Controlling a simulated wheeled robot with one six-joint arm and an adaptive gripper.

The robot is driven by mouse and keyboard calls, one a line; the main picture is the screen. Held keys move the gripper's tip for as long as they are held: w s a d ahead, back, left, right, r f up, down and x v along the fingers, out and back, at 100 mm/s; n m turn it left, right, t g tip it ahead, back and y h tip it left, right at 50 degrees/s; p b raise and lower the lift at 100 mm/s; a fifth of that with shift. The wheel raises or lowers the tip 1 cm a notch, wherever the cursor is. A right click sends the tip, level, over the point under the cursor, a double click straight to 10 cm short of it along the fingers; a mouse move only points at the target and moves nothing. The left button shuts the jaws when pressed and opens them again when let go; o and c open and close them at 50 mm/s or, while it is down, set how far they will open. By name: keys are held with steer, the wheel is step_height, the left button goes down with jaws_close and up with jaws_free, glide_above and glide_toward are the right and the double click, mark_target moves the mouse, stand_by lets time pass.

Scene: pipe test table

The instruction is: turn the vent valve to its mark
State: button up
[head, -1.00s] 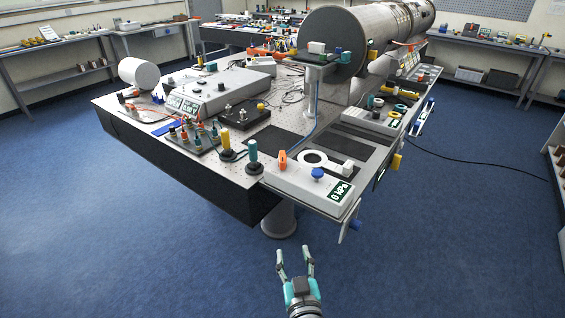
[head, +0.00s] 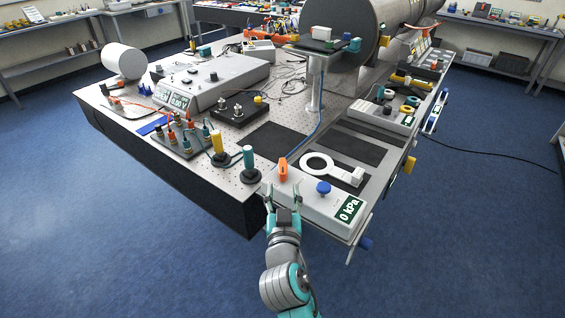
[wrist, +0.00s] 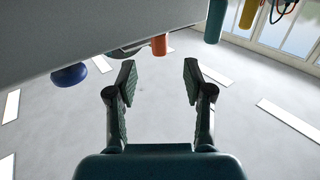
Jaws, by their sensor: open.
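A pale box with a green "0 kPa" display (head: 349,209) sits at the table's near corner. A blue knob (head: 323,188) and an upright orange handle (head: 283,169) stand on top of it. I cannot tell which is the vent valve, and no mark is readable. My gripper (head: 284,194) is open and empty at the box's near-left end, close to the orange handle. The wrist view seems upside down: the blue knob (wrist: 69,75) is left of my open fingers (wrist: 158,82), and the orange handle (wrist: 159,45) shows beyond them, not between them.
A white ring with a handle (head: 318,165) lies behind the box. Teal (head: 249,157) and yellow (head: 218,143) posts stand to the left.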

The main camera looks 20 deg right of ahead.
mark_target(283, 159)
steer(key=x, duration=0.9)
steer(key=shift+w+d, duration=0.15)
steer(key=shift+w, duration=0.15)
steer(key=shift+c, duration=0.3)
jaws_close()
